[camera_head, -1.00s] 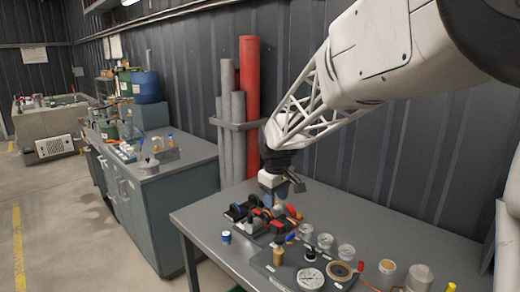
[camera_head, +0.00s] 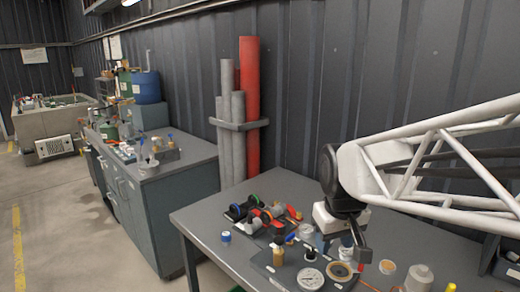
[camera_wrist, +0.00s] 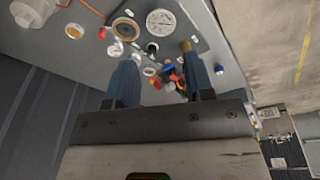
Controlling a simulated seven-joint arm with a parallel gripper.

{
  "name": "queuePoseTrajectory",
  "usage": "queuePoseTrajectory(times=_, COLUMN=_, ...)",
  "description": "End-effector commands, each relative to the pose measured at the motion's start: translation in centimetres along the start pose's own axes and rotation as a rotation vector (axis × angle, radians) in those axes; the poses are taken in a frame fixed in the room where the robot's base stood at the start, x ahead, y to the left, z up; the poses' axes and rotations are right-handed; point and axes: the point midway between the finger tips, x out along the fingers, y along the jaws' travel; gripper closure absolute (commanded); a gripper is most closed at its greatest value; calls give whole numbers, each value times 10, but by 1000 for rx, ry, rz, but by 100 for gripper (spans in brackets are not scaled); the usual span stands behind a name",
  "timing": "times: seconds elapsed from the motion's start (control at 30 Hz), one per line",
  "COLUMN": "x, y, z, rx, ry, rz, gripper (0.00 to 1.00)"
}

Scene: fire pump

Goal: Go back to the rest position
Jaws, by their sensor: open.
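My gripper (camera_head: 342,240) is above the right part of the grey table (camera_head: 205,225) in the head view, pointing down over the plate of small parts. In the wrist view, its two blue-grey fingers (camera_wrist: 162,88) are spread apart with nothing between them. My gripper covers some of the items behind it in the head view. The wrist view looks at the table tilted, with the parts beyond the fingertips.
Grey and red pipes (camera_head: 250,110) stand against the wall. The table's back edge has bare room.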

Motion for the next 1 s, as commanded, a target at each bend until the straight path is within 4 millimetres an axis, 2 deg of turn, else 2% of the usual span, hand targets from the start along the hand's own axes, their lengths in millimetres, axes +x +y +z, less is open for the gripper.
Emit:
queuePoseTrajectory(times=0.03, x=-2, y=1, z=14, rx=26, ry=7, rz=3, gripper=52)
queuePoseTrajectory(times=0.3, x=0, y=0, z=82, rx=160, ry=36, rz=15, gripper=52)
queuePoseTrajectory(times=0.5, x=5, y=-3, z=121, rx=240, ry=53, rz=21, gripper=52)
queuePoseTrajectory(times=0.7, x=8, y=-5, z=138, rx=279, ry=59, rz=23, gripper=52)
queuePoseTrajectory(times=1.0, x=9, y=-5, z=140, rx=283, ry=60, rz=23, gripper=52)
